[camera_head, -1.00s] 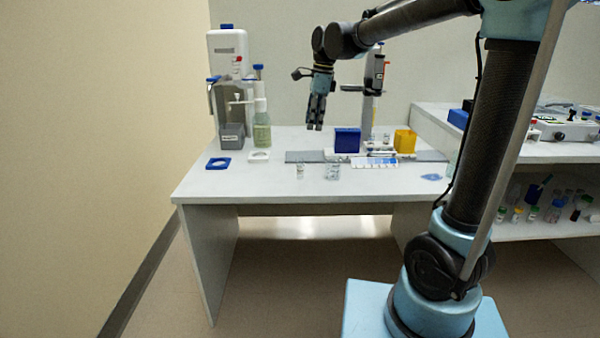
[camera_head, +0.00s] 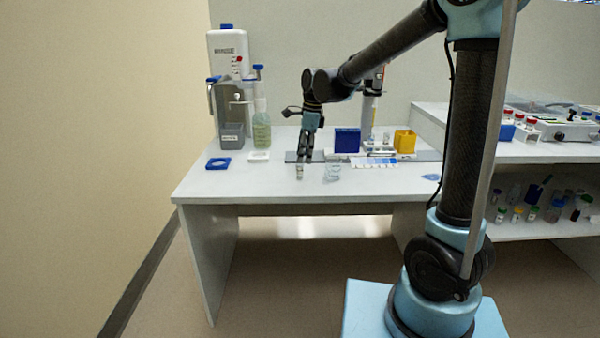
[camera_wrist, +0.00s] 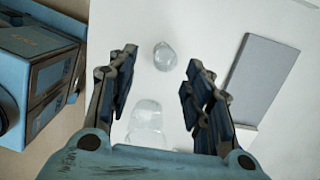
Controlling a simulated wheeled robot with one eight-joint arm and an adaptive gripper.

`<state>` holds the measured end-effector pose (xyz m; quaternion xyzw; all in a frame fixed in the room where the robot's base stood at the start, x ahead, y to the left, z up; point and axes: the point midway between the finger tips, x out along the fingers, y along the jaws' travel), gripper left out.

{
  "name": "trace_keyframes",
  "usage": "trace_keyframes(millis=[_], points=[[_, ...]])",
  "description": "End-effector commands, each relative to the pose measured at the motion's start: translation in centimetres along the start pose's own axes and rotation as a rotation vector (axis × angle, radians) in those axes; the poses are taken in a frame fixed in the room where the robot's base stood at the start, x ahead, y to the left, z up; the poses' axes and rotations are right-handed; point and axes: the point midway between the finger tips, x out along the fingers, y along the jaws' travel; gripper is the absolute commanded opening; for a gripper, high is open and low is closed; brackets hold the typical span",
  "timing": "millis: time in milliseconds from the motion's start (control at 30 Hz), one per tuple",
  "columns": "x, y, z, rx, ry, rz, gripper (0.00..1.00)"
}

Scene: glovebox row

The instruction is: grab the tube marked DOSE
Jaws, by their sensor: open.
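A small clear tube (camera_head: 299,173) stands near the front of the white table. In the wrist view it is a rounded clear shape (camera_wrist: 164,56) between the fingertips, seen from above. My gripper (camera_head: 304,159) points down just above or around it, fingers apart; I cannot tell the exact height. More small clear glassware (camera_head: 333,171) stands to the right in the head view. It seems to be the clear shape (camera_wrist: 145,120) low between the fingers in the wrist view. No DOSE mark is legible on either.
A blue box (camera_head: 347,140) and a yellow bin (camera_head: 404,141) stand behind to the right. A colour-marked strip (camera_head: 374,162) lies right of the glassware. The front left tabletop is clear.

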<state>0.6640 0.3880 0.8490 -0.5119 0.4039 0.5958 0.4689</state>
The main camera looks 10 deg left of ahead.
Motion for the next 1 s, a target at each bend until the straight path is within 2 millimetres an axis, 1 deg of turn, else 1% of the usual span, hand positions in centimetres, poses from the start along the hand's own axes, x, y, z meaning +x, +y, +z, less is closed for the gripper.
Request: trace_keyframes(millis=[167,333,400,500,767,800,833,900,1000], points=[[1.2,-0.2,0.3,0.0,0.0,0.0,0.46],[3.4,-0.5,0.9,0.0,0.0,0.0,0.46],[4.3,-0.5,0.8,0.0,0.0,0.0,0.46],[5.0,-0.5,0.8,0.0,0.0,0.0,0.46],[5.3,-0.4,0.8,0.0,0.0,0.0,0.46],[5.3,-0.4,0.8,0.0,0.0,0.0,0.44],[5.3,-0.4,0.8,0.0,0.0,0.0,0.37],[5.3,-0.4,0.8,0.0,0.0,0.0,0.27],[5.3,-0.4,0.8,0.0,0.0,0.0,0.13]])
